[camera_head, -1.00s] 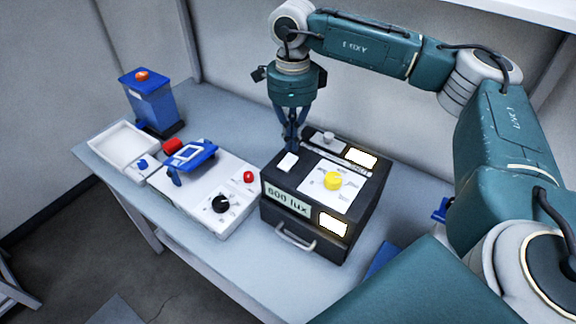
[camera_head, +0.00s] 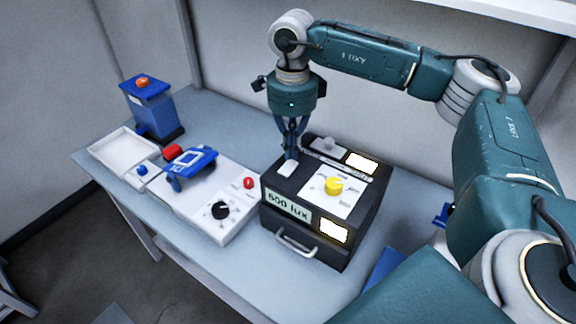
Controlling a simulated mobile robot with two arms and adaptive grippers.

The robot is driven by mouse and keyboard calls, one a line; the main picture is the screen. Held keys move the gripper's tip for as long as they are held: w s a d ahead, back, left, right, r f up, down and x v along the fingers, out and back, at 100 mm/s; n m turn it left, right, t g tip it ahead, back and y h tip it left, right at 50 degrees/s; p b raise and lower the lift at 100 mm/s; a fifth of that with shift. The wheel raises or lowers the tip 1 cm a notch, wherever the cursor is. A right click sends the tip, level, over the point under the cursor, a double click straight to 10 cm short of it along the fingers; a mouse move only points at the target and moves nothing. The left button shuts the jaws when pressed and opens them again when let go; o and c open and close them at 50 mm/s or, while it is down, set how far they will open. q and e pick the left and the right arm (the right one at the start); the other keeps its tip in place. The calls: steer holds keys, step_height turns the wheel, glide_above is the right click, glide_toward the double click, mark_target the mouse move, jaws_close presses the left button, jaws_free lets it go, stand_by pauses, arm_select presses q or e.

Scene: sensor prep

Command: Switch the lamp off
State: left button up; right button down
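The lamp is a black box (camera_head: 335,248) with a "600 lux" label (camera_head: 288,206), standing on the bench. Its two windows (camera_head: 333,231) are lit bright. A yellow knob (camera_head: 334,185) sits on a white panel on its top. A white switch (camera_head: 286,168) is at the top's left corner. My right gripper (camera_head: 291,154) points straight down, its fingers together and empty, with the tips at the back edge of the white switch. I cannot tell whether they touch it. My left gripper does not show.
Left of the lamp is a white unit (camera_head: 237,226) with a black dial (camera_head: 220,210), a red button (camera_head: 249,183) and a blue device (camera_head: 193,163). The bench front is clear.

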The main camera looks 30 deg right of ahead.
mark_target(291, 163)
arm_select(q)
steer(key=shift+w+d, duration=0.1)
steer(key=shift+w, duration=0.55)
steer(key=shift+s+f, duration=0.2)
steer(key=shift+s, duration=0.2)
arm_select(e)
steer(key=shift+f, duration=0.25)
arm_select(q)
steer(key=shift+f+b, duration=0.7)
steer(key=shift+b, duration=0.25)
arm_select(e)
steer(key=shift+s+f, duration=0.1)
steer(key=shift+f, duration=0.9)
steer(key=shift+r, duration=0.1)
steer(key=shift+r+p, duration=0.7)
steer(key=shift+r, duration=0.1)
steer(key=shift+r+p, duration=1.6)
steer(key=shift+r, duration=1.1)
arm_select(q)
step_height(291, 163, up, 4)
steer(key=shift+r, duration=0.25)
arm_select(e)
steer(key=shift+f, duration=0.1)
